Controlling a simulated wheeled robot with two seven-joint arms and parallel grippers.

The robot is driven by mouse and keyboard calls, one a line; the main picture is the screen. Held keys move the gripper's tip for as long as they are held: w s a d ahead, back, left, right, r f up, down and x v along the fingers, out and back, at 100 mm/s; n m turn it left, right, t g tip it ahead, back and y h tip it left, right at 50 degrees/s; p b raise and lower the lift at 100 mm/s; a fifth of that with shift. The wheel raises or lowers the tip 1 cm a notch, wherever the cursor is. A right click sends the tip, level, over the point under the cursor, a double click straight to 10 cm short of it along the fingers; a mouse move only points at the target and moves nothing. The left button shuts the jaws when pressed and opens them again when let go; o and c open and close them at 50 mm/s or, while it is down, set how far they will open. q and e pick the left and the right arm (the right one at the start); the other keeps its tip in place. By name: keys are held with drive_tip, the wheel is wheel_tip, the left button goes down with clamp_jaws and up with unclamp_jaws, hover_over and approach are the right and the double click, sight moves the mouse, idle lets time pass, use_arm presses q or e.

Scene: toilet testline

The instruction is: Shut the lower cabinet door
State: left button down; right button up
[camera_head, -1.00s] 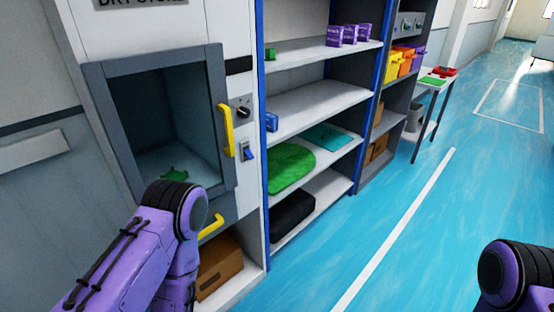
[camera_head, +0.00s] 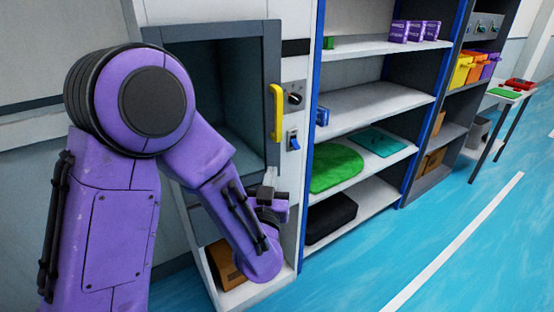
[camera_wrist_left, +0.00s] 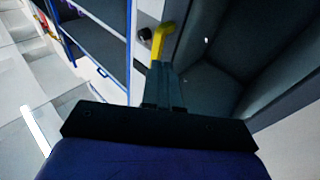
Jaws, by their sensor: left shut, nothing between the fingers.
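The lower compartment (camera_head: 285,291) of the white cabinet is open at its front, with a brown box (camera_head: 225,266) inside. My left arm hides much of it; I cannot make out the lower door or its yellow handle now. The upper dark-framed door (camera_head: 272,60) carries a yellow handle (camera_head: 277,112). My left gripper (camera_head: 269,176) is shut and empty, just below that handle in the head view. In the left wrist view the shut fingers (camera_wrist_left: 163,82) point towards the yellow handle (camera_wrist_left: 158,42); contact cannot be told. My right gripper is out of view.
Right of the cabinet stands a blue-edged shelf unit (camera_head: 375,101) with a green mat (camera_head: 336,168) and a black case (camera_head: 330,217). A control knob (camera_head: 295,98) and blue switch (camera_head: 293,141) sit beside the upper door. The blue floor (camera_head: 440,225) at right is clear.

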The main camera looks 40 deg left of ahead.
sight(278, 139)
use_arm(q)
drive_tip(key=p+x, duration=0.3)
drive_tip(key=x, duration=0.7)
drive_tip(key=shift+r, duration=0.15)
drive_tip(key=shift+w+a, duration=0.3)
drive_tip(key=shift+w, duration=0.2)
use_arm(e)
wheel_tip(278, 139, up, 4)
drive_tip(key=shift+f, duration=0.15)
